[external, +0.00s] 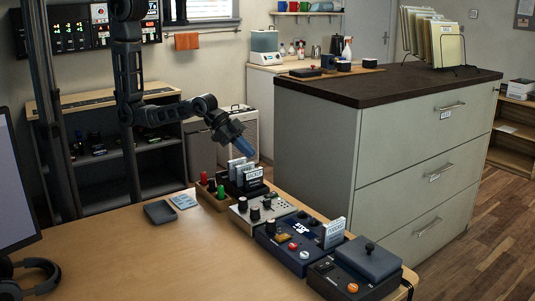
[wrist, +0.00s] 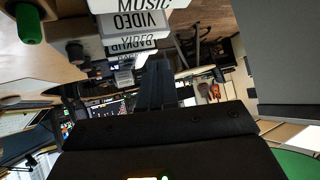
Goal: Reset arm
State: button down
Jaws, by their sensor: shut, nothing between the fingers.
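My arm comes in from the upper left in the external view and bends down over the back edge of the desk. My gripper (external: 242,144) is shut and empty, its bluish fingers pointing down and to the right. It hangs just above and behind a rack of labelled cards (external: 243,176), apart from it as far as I can tell. In the wrist view my gripper (wrist: 157,75) shows as a dark narrow shape. Labelled cards (wrist: 137,22) reading MUSIC and VIDEO are close beyond it at the top.
A wooden holder (external: 214,197) with red and green pieces and several control boxes (external: 288,240) line the desk's right edge. The desk (external: 120,250) is mostly bare in front. A tall grey drawer cabinet (external: 315,140) stands to the right. A monitor (external: 15,185) and headphones (external: 28,275) are at left.

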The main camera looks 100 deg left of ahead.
jog(key=shift+n+t+y, duration=0.3)
jog(key=shift+n+t, duration=0.6)
jog(key=s+a, duration=0.2)
jog(key=s, duration=0.1)
jog(key=s+a+f, duration=0.1)
jog(key=s+a, duration=0.1)
jog(key=s, duration=0.2)
jog(key=s+a, duration=0.2)
jog(key=s, duration=0.2)
jog(key=shift+f, duration=0.25)
jog(key=s+a+r+n+t, duration=0.1)
jog(key=s+a+r, duration=0.2)
jog(key=s, duration=0.5)
jog(key=s+a+r+n+t+y, duration=0.1)
jog(key=s+a+r, duration=0.1)
jog(key=s+r, duration=0.4)
jog(key=s+a+r+n+t+y, duration=0.1)
jog(key=s+a+r, duration=0.2)
jog(key=s, duration=0.6)
jog(key=shift+s+a+r, duration=0.3)
jog(key=shift+s+r, duration=0.05)
jog(key=shift+r, duration=0.5)
